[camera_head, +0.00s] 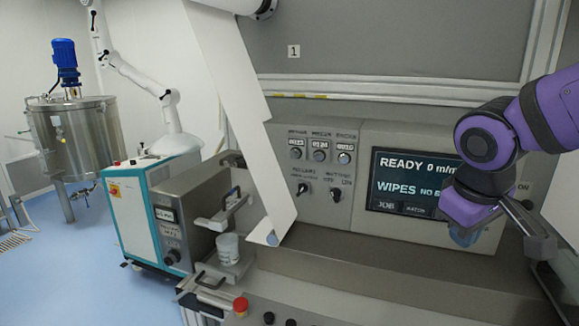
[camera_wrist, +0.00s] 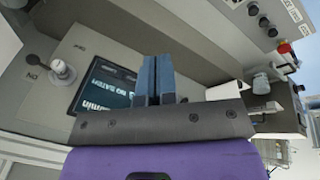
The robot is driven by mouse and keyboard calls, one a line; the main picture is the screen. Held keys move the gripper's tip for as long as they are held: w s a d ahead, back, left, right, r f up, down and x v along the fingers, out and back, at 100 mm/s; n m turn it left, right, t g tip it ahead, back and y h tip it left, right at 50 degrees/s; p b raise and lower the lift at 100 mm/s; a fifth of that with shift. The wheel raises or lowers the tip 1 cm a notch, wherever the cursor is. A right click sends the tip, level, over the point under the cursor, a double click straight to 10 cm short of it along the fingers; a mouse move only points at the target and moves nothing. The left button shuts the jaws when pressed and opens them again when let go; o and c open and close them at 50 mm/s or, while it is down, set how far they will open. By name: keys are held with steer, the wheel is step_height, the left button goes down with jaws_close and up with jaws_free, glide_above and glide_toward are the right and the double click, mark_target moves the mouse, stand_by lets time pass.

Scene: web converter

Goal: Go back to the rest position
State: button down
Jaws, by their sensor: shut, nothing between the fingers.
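My purple arm reaches in from the right in the head view, in front of the machine's control panel. My gripper (camera_head: 464,236) hangs at its end, partly hidden by the purple wrist, near the lower right corner of the screen (camera_head: 408,183). In the wrist view my gripper's two blue fingers (camera_wrist: 157,72) are together, with nothing seen between them. The screen also shows there (camera_wrist: 97,84), just left of the fingers. It reads "READY" and "WIPES", and my arm covers its right part in the head view.
A white web (camera_head: 240,110) hangs down left of the panel. A white cup (camera_head: 228,248) stands below it, near a red button (camera_head: 240,305). A teal and white cabinet (camera_head: 135,215), a white robot arm (camera_head: 150,85) and a steel tank (camera_head: 75,140) stand at left. Blue floor (camera_head: 75,270) is clear.

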steer(key=s+d+r+m+t+y, duration=0.2)
steer(key=s+r+m, duration=0.2)
steer(key=s, duration=0.5)
step_height(320, 180, up, 2)
steer(key=shift+s+d+r, duration=0.1)
steer(key=shift+s+d, duration=0.3)
stand_by(2.0)
